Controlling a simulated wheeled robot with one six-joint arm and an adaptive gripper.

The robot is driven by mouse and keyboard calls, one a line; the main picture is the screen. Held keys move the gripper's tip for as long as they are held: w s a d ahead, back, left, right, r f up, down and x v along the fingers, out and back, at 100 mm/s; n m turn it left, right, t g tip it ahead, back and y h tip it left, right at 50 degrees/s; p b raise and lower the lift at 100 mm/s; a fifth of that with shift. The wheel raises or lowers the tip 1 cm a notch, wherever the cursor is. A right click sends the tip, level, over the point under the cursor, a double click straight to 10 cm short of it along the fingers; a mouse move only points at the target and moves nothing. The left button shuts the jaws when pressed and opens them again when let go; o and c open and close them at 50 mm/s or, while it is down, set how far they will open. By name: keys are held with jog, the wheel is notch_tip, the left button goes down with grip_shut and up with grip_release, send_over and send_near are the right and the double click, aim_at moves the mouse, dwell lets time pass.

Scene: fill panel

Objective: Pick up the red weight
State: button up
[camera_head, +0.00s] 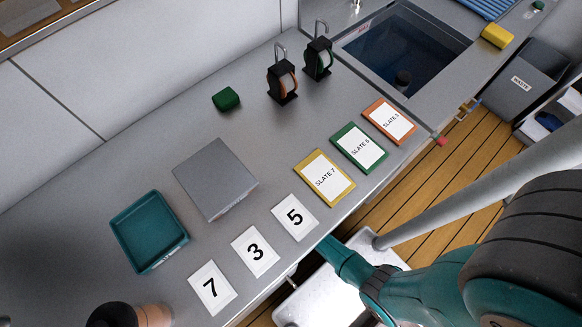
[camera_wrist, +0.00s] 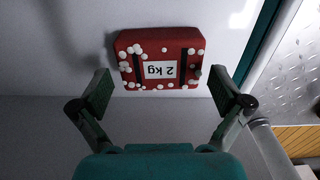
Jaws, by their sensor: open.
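The red weight (camera_wrist: 160,48) shows in the wrist view, at the upper middle. It is a red block with dark bands, white round lumps and a white label reading "2 kg" upside down. It rests against a pale grey surface. My gripper (camera_wrist: 162,93) is open and empty, its two fingers spread wider than the weight. The fingertips lie to the lower left and lower right of it in the picture, and neither visibly touches it. In the head view I do not see the weight; my gripper is hidden there, beyond the counter's front edge.
The counter (camera_head: 255,130) holds a teal tray (camera_head: 148,265), a grey block (camera_head: 215,178), a green lump (camera_head: 226,98), numbered cards, framed slates and two dark tagged objects. A sink (camera_head: 400,55) lies at the back right. A teal strip (camera_wrist: 262,40) borders the surface near the weight.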

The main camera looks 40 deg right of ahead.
jog(key=shift+f, duration=1.3)
jog(key=c, duration=1.3)
jog(key=shift+w, duration=0.1)
jog(key=shift+c, duration=0.8)
jog(key=shift+r, duration=0.1)
jog(key=shift+r, duration=4.95)
